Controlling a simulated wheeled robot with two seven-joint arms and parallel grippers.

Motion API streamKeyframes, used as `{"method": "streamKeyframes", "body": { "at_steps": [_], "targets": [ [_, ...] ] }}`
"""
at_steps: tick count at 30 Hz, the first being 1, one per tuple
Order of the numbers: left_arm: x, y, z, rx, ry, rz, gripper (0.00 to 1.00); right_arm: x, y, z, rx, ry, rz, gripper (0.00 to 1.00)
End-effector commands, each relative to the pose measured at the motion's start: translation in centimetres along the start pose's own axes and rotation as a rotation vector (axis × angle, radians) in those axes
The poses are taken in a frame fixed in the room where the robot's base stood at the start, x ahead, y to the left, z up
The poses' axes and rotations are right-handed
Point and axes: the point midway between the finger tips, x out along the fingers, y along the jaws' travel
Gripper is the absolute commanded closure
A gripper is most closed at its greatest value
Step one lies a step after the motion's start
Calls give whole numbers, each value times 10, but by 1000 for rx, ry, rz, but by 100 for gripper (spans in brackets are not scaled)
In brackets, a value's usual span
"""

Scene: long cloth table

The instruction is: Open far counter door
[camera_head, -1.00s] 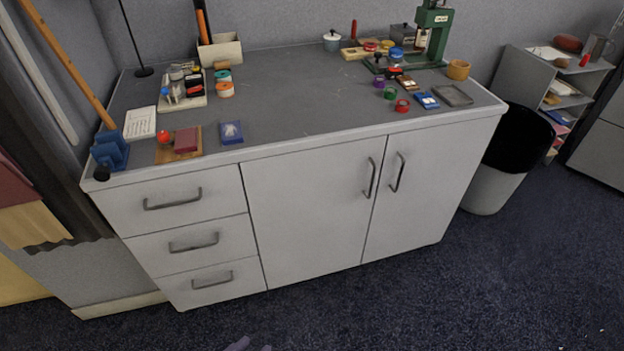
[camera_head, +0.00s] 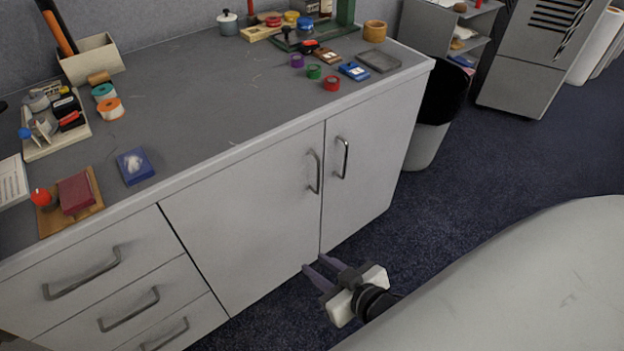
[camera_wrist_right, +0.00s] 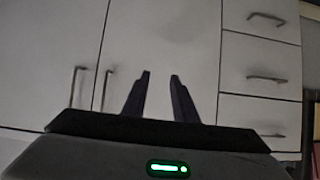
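The grey counter has two shut doors side by side, the right door (camera_head: 372,150) and the left door (camera_head: 250,215). The right door's upright bar handle (camera_head: 344,158) and the left door's handle (camera_head: 314,172) flank the seam between them. My right gripper (camera_head: 318,265) is open and empty, low in front of the doors and apart from both handles. In the right wrist view the gripper (camera_wrist_right: 160,74) has its fingers spread before the left door's panel (camera_wrist_right: 165,35); both handles, right door's (camera_wrist_right: 76,88) and left door's (camera_wrist_right: 106,90), lie left of the fingers. My left gripper is out of view.
Several drawers (camera_head: 90,260) are left of the doors. The countertop (camera_head: 215,105) holds tape rolls, stamps and trays. A bin (camera_head: 430,125) stands beyond the counter's right end, near a shelf (camera_head: 465,35). Dark carpet in front is clear.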

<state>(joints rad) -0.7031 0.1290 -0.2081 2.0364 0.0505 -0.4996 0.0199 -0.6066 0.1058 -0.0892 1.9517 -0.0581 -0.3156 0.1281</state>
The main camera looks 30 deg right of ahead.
Motion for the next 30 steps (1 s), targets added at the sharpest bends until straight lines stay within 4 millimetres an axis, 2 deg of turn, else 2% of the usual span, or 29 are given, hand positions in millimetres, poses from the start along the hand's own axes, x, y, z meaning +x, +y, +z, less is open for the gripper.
{"method": "streamKeyframes", "body": {
  "at_steps": [1,3,6,9,12,17,30],
  "targets": [
    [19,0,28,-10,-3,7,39,26,23,5,10,82,44,74],
    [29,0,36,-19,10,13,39,41,52,-13,22,199,95,74],
    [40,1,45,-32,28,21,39,53,85,-35,35,345,148,74],
    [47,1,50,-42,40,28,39,56,108,-53,39,454,179,74],
    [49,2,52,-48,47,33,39,55,120,-64,39,520,193,74],
    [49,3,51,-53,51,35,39,60,127,-78,37,554,198,74],
    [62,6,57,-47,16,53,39,123,141,-116,36,550,197,74]
  ]
}}
